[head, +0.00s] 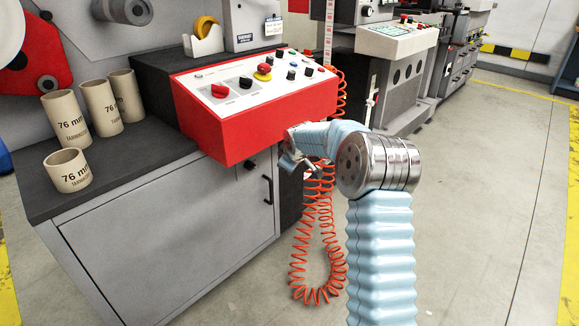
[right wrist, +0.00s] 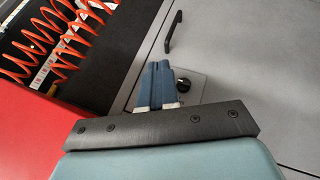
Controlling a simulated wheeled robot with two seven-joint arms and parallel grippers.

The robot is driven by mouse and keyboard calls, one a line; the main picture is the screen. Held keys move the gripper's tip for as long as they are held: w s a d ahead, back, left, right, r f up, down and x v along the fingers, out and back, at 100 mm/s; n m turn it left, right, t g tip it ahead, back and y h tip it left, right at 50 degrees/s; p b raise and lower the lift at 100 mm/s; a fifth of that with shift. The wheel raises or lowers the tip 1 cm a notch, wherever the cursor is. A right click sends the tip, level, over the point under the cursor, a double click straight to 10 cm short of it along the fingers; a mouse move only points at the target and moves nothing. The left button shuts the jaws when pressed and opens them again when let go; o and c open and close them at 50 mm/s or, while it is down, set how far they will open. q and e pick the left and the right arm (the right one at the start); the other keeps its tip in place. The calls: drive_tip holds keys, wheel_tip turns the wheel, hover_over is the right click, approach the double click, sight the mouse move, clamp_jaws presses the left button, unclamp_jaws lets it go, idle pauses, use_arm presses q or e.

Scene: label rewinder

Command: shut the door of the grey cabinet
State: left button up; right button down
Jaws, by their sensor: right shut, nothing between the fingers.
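The grey cabinet's door (head: 185,250) is a flat panel below the dark worktop, with a black bar handle (head: 267,190) near its right edge. The door looks about flush with the cabinet front; I see no clear gap, but the red console hides its upper right corner. In the right wrist view the handle (right wrist: 173,32) is beyond my fingers, and a black knob on a small plate (right wrist: 183,84) is just right of them. My right gripper (head: 292,167) is shut and empty, in front of the cabinet's right end; it also shows in the wrist view (right wrist: 158,68). My left gripper is out of view.
The red control console (head: 215,135) overhangs the door's upper right. An orange coiled cable (head: 318,250) hangs beside my right arm. Several cardboard cores (head: 100,105) stand on the worktop (head: 150,155). The floor (head: 475,220) at the right is clear.

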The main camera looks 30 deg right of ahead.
drive_tip(key=s+d+r, duration=0.4)
drive_tip(key=r, duration=0.4)
drive_tip(key=shift+s+d, duration=0.2)
drive_tip(key=shift+d, duration=0.05)
drive_tip(key=s+a+f+m+g+y, duration=0.1)
drive_tip(key=s+a+f+y, duration=0.1)
drive_tip(key=a+f, duration=1)
drive_tip(key=s+a+f+m+g+y, duration=0.1)
drive_tip(key=s+a+f+y, duration=0.15)
drive_tip(key=a+f, duration=0.95)
drive_tip(key=s+a+f+m+g, duration=0.1)
drive_tip(key=s+a+f, duration=0.4)
drive_tip(key=s, duration=0.3)
drive_tip(key=s+a+f+m+g+y, duration=0.1)
drive_tip(key=s+a+f, duration=0.4)
drive_tip(key=s, duration=0.4)
drive_tip(key=s+a+f+m+g+y, duration=0.1)
drive_tip(key=s+a+f+m+g, duration=0.1)
drive_tip(key=s+a+f, duration=0.3)
drive_tip(key=s+a, duration=0.1)
drive_tip(key=s, duration=0.3)
drive_tip(key=shift+s+a+f, duration=0.15)
drive_tip(key=shift+a, duration=0.15)
drive_tip(key=shift+y, duration=0.25)
